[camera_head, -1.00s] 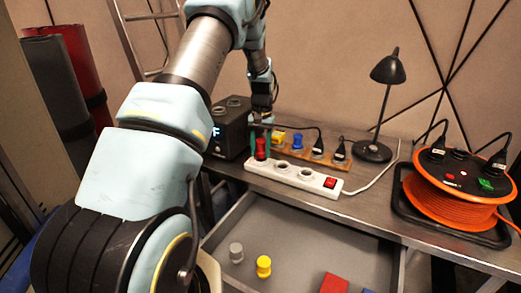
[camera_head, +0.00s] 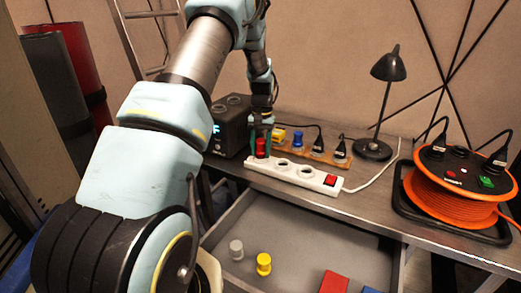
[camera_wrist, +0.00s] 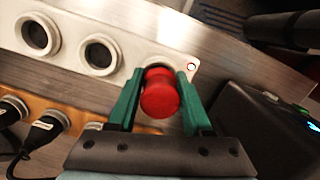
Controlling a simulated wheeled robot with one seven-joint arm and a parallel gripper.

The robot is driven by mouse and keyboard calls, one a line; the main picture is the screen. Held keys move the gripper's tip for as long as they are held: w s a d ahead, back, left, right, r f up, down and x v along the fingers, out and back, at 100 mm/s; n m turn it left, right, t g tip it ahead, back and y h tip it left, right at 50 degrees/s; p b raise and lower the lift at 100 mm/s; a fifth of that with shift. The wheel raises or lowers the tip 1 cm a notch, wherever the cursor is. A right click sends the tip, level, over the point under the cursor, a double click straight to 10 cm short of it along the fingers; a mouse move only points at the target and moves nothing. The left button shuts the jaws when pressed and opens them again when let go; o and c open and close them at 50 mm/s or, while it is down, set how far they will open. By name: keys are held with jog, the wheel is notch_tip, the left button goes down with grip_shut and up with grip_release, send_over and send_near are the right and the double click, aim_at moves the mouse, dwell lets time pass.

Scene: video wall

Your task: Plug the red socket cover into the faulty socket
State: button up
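The red socket cover (camera_wrist: 160,92) stands at the end socket of the white power strip (camera_wrist: 120,22), between the two green fingers of my gripper (camera_wrist: 159,80). The fingers appear to touch it on both sides. In the head view the red cover (camera_head: 262,147) is at the left end of the white strip (camera_head: 318,181), below my gripper's wrist. The cover hides the socket, so I cannot tell how deep it sits. The other sockets of the strip (camera_wrist: 101,54) are empty, and a red switch (camera_head: 330,180) is at its right end.
An orange wooden strip (camera_head: 325,157) behind holds black plugs, a blue cover (camera_head: 298,140) and a yellow one (camera_head: 278,137). A black power box (camera_head: 228,130) is close on the left. A lamp (camera_head: 373,150) and orange cable reel (camera_head: 452,200) stand right. The open drawer (camera_head: 300,235) holds more covers.

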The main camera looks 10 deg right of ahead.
aim_at(260, 142)
jog(key=o, duration=0.5)
jog(key=shift+s+f, duration=0.1)
jog(key=shift+f, duration=0.15)
jog(key=shift+c, duration=0.2)
jog(key=shift+o, duration=0.3)
jog(key=shift+d, duration=0.1)
jog(key=shift+s, duration=0.1)
jog(key=shift+f, duration=0.1)
jog(key=shift+c, duration=1.4)
jog(key=shift+o, duration=1.6)
jog(key=shift+d+r, duration=0.1)
jog(key=shift+r, duration=0.25)
jog(key=shift+w+r+p, duration=0.2)
jog(key=shift+r+p, duration=1.75)
jog(key=shift+r, duration=0.9)
jog(key=shift+a, duration=0.2)
